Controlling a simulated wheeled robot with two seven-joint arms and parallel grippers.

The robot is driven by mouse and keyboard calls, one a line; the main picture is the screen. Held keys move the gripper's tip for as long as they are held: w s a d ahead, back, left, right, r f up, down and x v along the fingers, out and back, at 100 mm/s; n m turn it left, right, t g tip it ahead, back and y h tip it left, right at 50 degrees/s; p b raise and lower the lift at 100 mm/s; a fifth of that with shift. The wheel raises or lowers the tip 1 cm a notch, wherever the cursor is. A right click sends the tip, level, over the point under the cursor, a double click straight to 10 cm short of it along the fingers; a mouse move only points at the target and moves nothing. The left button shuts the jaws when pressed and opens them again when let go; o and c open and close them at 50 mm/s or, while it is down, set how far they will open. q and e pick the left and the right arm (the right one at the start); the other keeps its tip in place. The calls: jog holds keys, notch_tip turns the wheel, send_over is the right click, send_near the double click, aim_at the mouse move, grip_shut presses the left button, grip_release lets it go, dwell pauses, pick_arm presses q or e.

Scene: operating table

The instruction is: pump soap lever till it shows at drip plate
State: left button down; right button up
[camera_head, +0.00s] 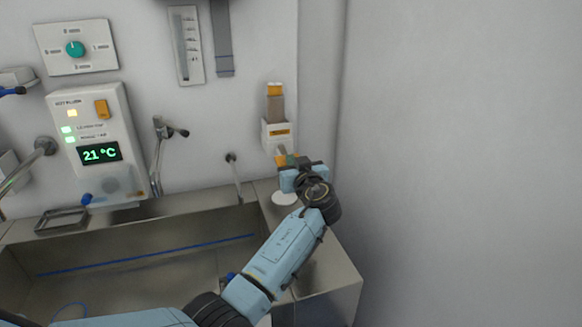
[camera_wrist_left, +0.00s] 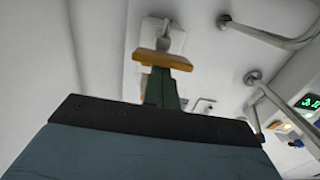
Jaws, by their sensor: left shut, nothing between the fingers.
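The soap dispenser (camera_head: 279,136) is a white wall unit with an amber bottle on top, in the right half of the head view. Its orange lever (camera_head: 281,160) sticks out below; the lever (camera_wrist_left: 160,59) spans the middle of the left wrist view. My left gripper (camera_head: 291,161) is shut and empty at the lever. Its green fingers (camera_wrist_left: 161,87) end right at the lever's edge; I cannot tell whether they touch it. The drip plate (camera_head: 285,198) is a white disc on the ledge below, partly beside my wrist. No soap is visible on it. My right gripper is not in view.
A steel sink (camera_head: 140,265) lies to the left, with a thin spout (camera_head: 235,175) and a wall tap (camera_head: 160,150) above it. A control panel (camera_head: 98,140) reading 21 °C hangs further left. The wall to the right is bare.

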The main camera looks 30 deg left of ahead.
pick_arm(q)
jog(key=s+d+r, duration=0.4)
jog(key=s+d, duration=0.3)
jog(key=shift+s+d, duration=0.3)
jog(key=shift+d, duration=0.05)
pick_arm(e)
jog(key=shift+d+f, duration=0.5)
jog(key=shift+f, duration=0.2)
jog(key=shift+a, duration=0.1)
